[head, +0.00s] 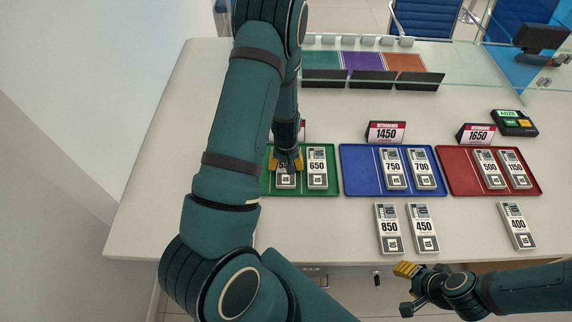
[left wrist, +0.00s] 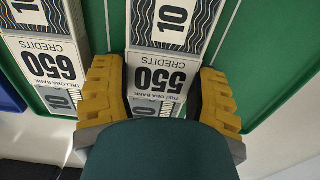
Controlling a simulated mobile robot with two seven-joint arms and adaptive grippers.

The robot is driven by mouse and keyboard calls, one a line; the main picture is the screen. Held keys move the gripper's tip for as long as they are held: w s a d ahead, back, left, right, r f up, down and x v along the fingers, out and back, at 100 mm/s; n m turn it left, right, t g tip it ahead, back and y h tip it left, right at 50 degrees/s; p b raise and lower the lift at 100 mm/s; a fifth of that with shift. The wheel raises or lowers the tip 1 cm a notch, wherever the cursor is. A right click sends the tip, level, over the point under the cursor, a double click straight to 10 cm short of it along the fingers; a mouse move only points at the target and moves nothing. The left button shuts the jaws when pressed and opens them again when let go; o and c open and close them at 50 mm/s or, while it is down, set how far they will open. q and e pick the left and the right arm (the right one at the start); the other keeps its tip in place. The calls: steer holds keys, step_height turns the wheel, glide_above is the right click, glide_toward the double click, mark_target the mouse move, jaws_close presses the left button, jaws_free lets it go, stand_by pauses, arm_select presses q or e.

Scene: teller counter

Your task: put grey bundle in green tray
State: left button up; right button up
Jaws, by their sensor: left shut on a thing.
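The green tray (head: 333,190) lies on the counter at the left of three trays, and its floor shows in the left wrist view (left wrist: 270,50). My left gripper (head: 287,164) is over its left part, shut on the grey bundle marked 550 (left wrist: 160,78), one yellow finger on each side. The 550 bundle is within the tray's outline; I cannot tell whether it touches the tray floor. A grey 650 bundle (head: 317,168) lies beside it in the tray. My right gripper (head: 408,285) is at the counter's front edge, its finger gap unclear.
The blue tray (head: 355,187) holds bundles 750 and 700; the red tray (head: 460,187) holds 500 and another. Bundles 850 (head: 388,228), 450 (head: 423,228) and 400 (head: 517,226) lie on the counter in front. Signs stand behind the trays. The counter's left side is clear.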

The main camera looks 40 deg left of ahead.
arm_select(q)
steer(key=shift+f, duration=0.1)
steer(key=o, duration=1.1)
steer(key=shift+o, duration=0.2)
steer(key=shift+r, duration=0.3)
step_height(320, 180, up, 12)
steer(key=p, duration=0.2)
steer(key=s+d+f+m, duration=0.1)
steer(key=d+f, duration=0.1)
steer(key=d, duration=0.3)
steer(key=d+f+m+h, duration=0.1)
steer(key=d+f, duration=0.2)
steer(key=d, duration=0.2)
steer(key=s+d+f+m+t, duration=0.1)
steer(key=d+f, duration=0.2)
steer(key=d, duration=0.2)
steer(key=shift+s+m+h, duration=0.3)
steer(key=shift+m+h, duration=0.1)
steer(key=s+d, duration=0.1)
steer(key=d, duration=0.2)
steer(key=s+d+m+h, duration=0.1)
steer(key=d, duration=0.3)
steer(key=s+d+f+m+t+h, duration=0.1)
steer(key=d, duration=0.2)
steer(key=shift+s+d, duration=0.4)
